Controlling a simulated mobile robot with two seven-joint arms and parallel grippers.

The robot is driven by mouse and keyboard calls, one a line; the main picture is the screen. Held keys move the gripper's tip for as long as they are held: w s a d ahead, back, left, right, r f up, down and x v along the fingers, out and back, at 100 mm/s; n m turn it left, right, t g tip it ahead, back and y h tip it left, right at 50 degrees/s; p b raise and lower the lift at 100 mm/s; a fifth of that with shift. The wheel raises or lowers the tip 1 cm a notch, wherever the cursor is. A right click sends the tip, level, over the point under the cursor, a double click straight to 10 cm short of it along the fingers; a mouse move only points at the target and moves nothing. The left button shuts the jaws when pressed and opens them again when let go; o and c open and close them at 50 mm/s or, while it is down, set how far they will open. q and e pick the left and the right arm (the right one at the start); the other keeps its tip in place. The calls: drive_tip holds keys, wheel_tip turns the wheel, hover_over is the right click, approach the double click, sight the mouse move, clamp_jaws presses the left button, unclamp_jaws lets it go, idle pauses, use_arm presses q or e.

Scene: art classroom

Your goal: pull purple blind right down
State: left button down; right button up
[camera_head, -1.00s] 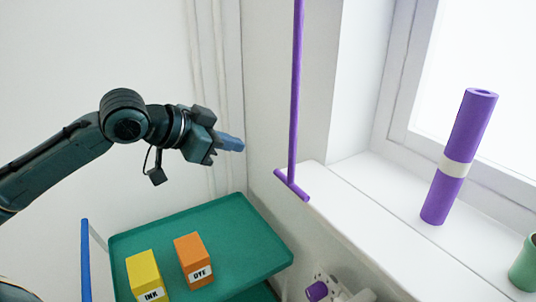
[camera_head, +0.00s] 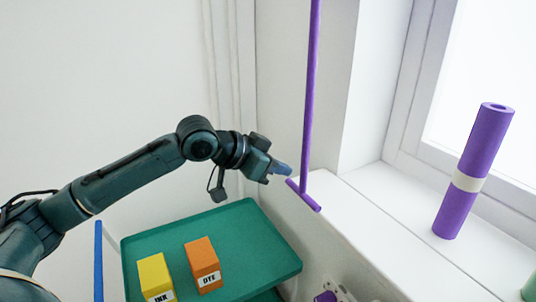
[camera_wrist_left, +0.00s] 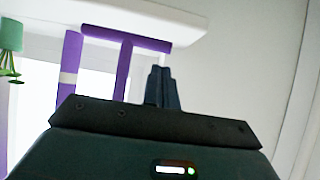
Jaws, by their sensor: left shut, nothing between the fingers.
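A purple pull rod (camera_head: 310,100) hangs down at the room's corner and ends in a short purple crossbar (camera_head: 304,196) near the white sill. No blind fabric can be made out. My left gripper (camera_head: 284,170) is shut and empty, its blue fingertips just left of the rod and slightly above the crossbar's left end. In the left wrist view, the closed fingers (camera_wrist_left: 162,75) point toward the crossbar (camera_wrist_left: 126,38), with the rod (camera_wrist_left: 122,72) beside them to the left. I cannot tell whether the fingers touch the bar. My right gripper is out of view.
A purple roll with a white band (camera_head: 468,184) stands on the white window sill (camera_head: 385,225). A green tray (camera_head: 235,225) below my left arm holds a yellow INK box (camera_head: 154,274) and an orange DYE box (camera_head: 201,260). A blue post (camera_head: 98,260) stands left of it.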

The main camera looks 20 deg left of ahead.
use_arm(q)
drive_tip(key=shift+w+d+f, duration=0.1)
drive_tip(key=shift+f, duration=0.6)
